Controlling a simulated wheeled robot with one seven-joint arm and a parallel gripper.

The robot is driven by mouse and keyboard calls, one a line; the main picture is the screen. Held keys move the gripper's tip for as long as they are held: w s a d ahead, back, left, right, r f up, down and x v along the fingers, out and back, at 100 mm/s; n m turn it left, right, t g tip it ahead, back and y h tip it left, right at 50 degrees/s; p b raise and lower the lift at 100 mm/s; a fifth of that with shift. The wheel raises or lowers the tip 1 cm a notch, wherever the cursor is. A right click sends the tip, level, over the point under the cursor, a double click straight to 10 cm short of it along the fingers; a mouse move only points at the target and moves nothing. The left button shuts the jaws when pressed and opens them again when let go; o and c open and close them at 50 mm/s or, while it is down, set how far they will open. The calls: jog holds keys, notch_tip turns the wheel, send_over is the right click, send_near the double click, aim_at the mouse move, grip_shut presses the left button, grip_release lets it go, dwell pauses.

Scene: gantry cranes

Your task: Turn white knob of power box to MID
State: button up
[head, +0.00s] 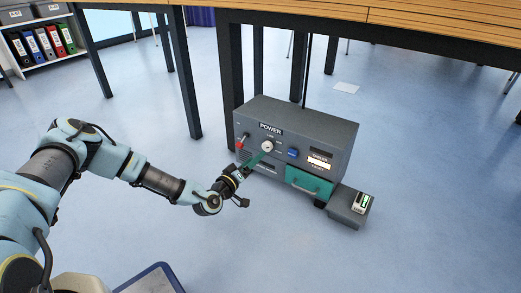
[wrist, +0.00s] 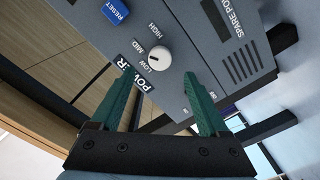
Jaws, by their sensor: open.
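The grey power box (head: 318,125) stands on the floor under the table. Its round white knob (head: 267,146) is on the front panel below the POWER label. In the wrist view the knob (wrist: 158,57) is upper centre, with LOW, MID and HIGH printed around its left side. A small dark mark shows on the knob's face; I cannot tell surely which label it points at. My gripper (wrist: 159,76) is open, its two green fingers spread to either side below the knob in the wrist view. In the head view my gripper (head: 257,158) is close to the knob; contact is unclear.
A red switch (head: 242,139), a blue RESET button (head: 292,153) and a green drawer with a handle (head: 308,181) share the front panel. A small grey unit (head: 347,208) stands at the box's right. Table legs (head: 228,75) rise behind it.

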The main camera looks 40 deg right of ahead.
jog(key=shift+p+v, duration=0.45)
jog(key=shift+v, duration=1.65)
